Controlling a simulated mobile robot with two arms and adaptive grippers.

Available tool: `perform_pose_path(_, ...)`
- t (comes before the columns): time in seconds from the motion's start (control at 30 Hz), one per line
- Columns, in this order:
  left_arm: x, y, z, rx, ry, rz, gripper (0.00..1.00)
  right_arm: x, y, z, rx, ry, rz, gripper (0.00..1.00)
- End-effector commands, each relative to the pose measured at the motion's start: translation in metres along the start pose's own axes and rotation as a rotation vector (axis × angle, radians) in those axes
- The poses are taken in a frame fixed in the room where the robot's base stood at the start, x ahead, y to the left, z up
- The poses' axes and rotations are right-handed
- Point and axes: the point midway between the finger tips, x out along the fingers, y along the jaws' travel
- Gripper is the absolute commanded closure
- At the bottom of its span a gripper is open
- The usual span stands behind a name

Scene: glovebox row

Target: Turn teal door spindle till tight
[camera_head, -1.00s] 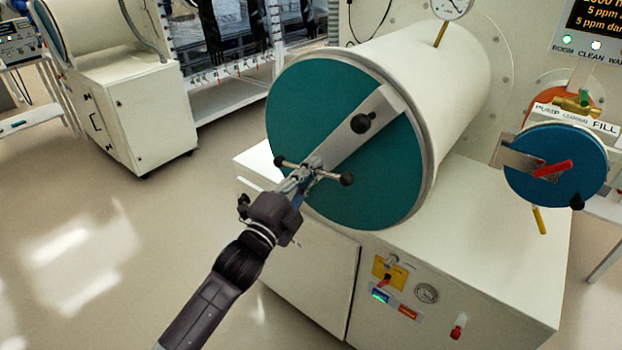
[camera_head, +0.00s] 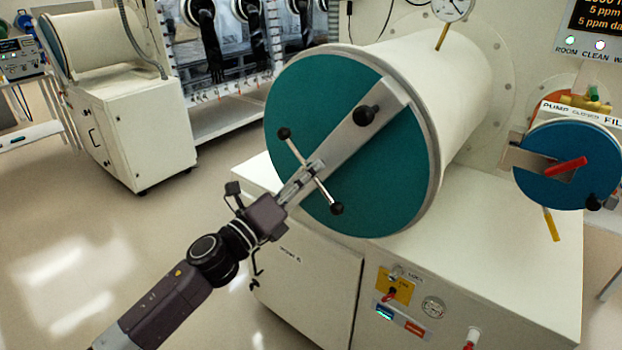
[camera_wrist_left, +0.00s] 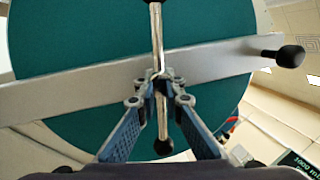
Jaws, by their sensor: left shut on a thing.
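The teal door (camera_head: 370,190) is a large round disc closing the end of a white cylinder. A grey bar crosses it with a black knob (camera_head: 366,115) near its upper end. The spindle's steel cross handle (camera_head: 325,190) has black ball ends and slants from upper left to lower right. My left gripper (camera_head: 308,177) is shut on the cross handle near its middle. In the left wrist view the left gripper (camera_wrist_left: 162,90) has its blue fingers on both sides of the handle rod (camera_wrist_left: 156,40), below the bar. My right gripper is not in view.
A small blue round door (camera_head: 545,180) with a red handle is at the right. A white cabinet (camera_head: 480,290) with a gauge and valves stands below the cylinder. Another white cabinet (camera_head: 140,140) stands at the back left. Open floor lies at the left.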

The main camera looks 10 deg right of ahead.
Motion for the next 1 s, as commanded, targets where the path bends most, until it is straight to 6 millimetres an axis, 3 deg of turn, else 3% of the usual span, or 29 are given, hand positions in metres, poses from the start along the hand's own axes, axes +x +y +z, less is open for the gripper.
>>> perform_pose_path(1.0, -0.002, 0.006, -0.001, 0.941, 0.193, -0.105, 1.00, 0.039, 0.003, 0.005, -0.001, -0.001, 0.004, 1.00)
